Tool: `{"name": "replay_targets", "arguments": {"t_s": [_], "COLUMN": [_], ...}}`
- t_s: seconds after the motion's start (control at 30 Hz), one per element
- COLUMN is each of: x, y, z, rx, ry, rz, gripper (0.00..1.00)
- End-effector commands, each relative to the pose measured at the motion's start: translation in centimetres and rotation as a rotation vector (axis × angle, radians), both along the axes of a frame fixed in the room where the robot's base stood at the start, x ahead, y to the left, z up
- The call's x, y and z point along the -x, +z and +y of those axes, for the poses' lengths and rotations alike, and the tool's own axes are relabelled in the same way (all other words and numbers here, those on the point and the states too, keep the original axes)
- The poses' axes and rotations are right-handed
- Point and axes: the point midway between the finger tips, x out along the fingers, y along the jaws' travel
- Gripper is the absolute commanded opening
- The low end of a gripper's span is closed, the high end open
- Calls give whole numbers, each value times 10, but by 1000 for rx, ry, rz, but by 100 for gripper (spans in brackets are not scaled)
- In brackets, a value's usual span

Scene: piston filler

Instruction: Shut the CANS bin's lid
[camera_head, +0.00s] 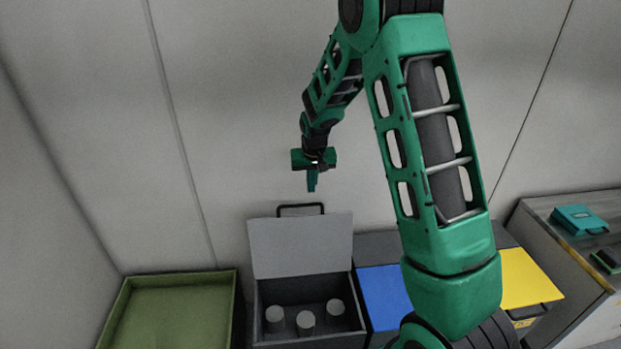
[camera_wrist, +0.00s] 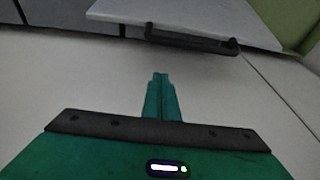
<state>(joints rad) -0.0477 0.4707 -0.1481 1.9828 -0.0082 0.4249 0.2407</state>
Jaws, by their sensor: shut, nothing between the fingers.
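The grey bin (camera_head: 262,335) stands open in the head view, with several grey cans (camera_head: 306,321) inside. Its light grey lid (camera_head: 300,246) is raised and leans up toward the wall, with a dark handle (camera_head: 300,208) on its top edge. In the wrist view the lid (camera_wrist: 195,18) and its handle (camera_wrist: 192,39) show at the top. My gripper (camera_head: 311,188) is shut and empty, a little above the handle and apart from it. Its closed fingers also show in the wrist view (camera_wrist: 160,80). No label on this bin is readable.
A green open container (camera_head: 232,305) stands left of the bin. A blue lid (camera_head: 385,296) and a yellow lid (camera_head: 530,278) are shut at the right. A counter (camera_head: 570,245) with a teal case (camera_head: 579,219) is at far right. The wall is close behind the bins.

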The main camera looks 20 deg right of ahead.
Motion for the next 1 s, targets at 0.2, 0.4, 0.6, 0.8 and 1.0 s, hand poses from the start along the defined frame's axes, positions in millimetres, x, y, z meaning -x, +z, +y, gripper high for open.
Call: {"name": "replay_targets", "arguments": {"t_s": [0.2, 0.4, 0.6, 0.8, 1.0], "x": [5, 25, 33, 33, 34], "y": [-18, -16, -16, -16, -15], "z": [2, 8, 11, 11, 11], "rx": [0, 0, 0, 0, 0], "ry": [0, 0, 0, 0, 0], "rz": [1, 1, 0, 0, 0], "gripper": [0, 0, 0, 0, 0]}}
